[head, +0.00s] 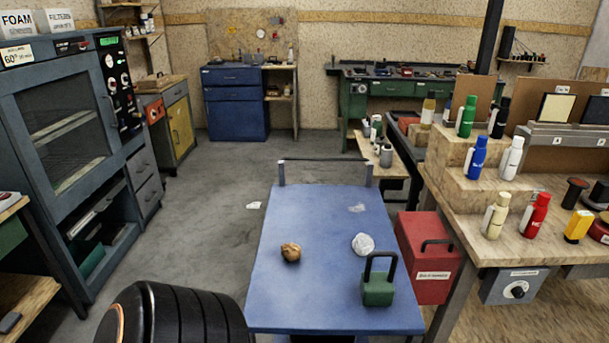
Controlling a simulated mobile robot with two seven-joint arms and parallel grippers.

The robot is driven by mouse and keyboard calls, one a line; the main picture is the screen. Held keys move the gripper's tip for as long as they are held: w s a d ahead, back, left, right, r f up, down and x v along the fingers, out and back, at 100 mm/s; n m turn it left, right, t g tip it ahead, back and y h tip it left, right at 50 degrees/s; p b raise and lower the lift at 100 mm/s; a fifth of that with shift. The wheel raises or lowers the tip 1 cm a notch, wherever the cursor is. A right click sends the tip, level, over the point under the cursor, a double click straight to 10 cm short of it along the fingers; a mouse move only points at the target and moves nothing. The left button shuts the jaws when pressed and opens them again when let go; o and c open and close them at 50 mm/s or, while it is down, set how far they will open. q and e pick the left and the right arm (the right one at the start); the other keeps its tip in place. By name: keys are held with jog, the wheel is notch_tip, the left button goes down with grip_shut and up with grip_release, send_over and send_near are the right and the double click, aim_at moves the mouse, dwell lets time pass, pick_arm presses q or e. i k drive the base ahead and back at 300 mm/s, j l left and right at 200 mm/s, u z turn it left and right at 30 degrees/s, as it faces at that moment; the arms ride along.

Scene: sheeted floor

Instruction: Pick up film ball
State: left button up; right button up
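A crumpled whitish ball (363,244), which looks like the film ball, lies on the blue table top (320,215) right of its middle. It sits just behind a green block with a black handle (378,287), close to it. A brown crumpled ball (291,251) lies to its left on the same top. A small flat pale scrap (357,208) lies farther back. Neither of my grippers is in view, so nothing is seen touching the ball.
A red box (429,258) stands right of the blue table. A stepped wooden bench with several bottles (466,117) is farther right. A large blue-grey cabinet (62,130) stands at left. Grey floor between is mostly clear, with a white scrap (253,205).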

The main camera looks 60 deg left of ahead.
aim_at(363, 244)
jog(key=u, duration=1.45)
